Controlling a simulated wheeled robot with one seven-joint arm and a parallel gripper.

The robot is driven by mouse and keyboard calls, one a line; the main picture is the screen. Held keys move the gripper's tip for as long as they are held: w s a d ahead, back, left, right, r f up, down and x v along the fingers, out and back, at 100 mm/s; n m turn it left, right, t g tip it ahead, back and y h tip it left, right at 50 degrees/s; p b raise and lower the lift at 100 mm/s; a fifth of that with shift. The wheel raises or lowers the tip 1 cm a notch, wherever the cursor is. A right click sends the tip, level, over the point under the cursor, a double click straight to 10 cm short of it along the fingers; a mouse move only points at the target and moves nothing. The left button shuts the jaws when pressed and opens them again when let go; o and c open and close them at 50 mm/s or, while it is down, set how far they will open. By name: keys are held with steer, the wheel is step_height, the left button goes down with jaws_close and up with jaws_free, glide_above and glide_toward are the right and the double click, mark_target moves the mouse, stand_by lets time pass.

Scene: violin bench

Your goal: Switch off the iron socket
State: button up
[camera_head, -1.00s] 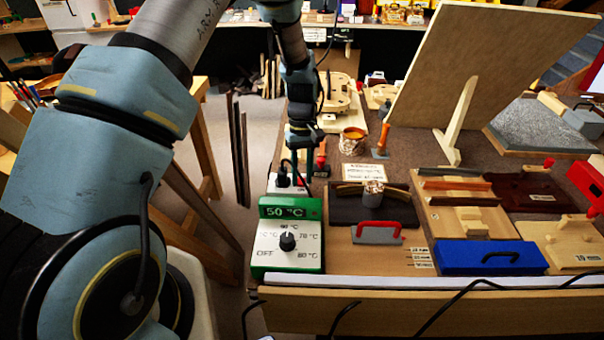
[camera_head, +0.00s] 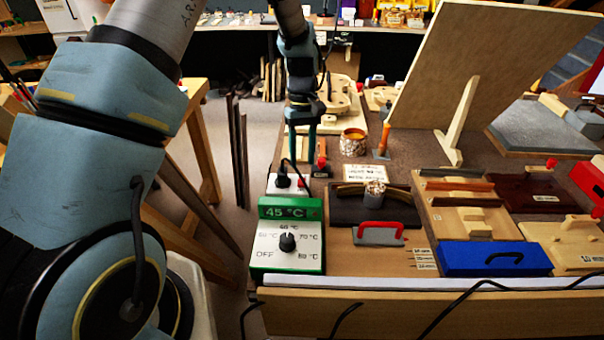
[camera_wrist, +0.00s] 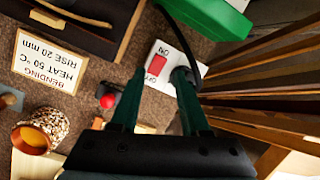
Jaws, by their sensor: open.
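The iron socket (camera_head: 277,187) is a white box behind the green-and-white control unit, with a black plug (camera_head: 283,181) and cable in it. Its red switch (camera_head: 302,182) is on the right side. In the wrist view the socket (camera_wrist: 170,84) shows ON and OFF lettering and the red switch (camera_wrist: 158,65) between my fingers; which side is pressed I cannot tell. My gripper (camera_head: 302,157) is open and empty, pointing down, apparently above the socket. In the wrist view my gripper (camera_wrist: 159,75) has its right finger overlapping the plug.
The control unit (camera_head: 265,262) reads 45 °C. A black piece with a red knob (camera_head: 321,161) stands close right of the socket. A pot (camera_head: 353,143), a note card (camera_head: 366,174) and a dark mat (camera_head: 344,212) lie further right. Wooden strips (camera_wrist: 265,80) run beside the bench.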

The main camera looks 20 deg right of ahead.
steer(key=v, duration=0.5)
steer(key=shift+r+b, duration=0.1)
steer(key=shift+b, duration=0.3)
steer(key=w+a+r+t+h, duration=0.1)
steer(key=a+r, duration=0.1)
steer(key=a, duration=0.6)
steer(key=a+r+t, duration=0.1)
steer(key=a+r, duration=0.1)
steer(key=a, duration=0.6)
steer(key=s+a+r+t, duration=0.1)
steer(key=s+a, duration=0.3)
steer(key=a, duration=0.3)
steer(key=s+a+r+t, duration=0.1)
steer(key=s+a, duration=0.3)
steer(key=a, duration=0.4)
steer(key=shift+a+m, duration=0.25)
steer(key=shift+m, duration=0.15)
steer(key=shift+s, duration=0.1)
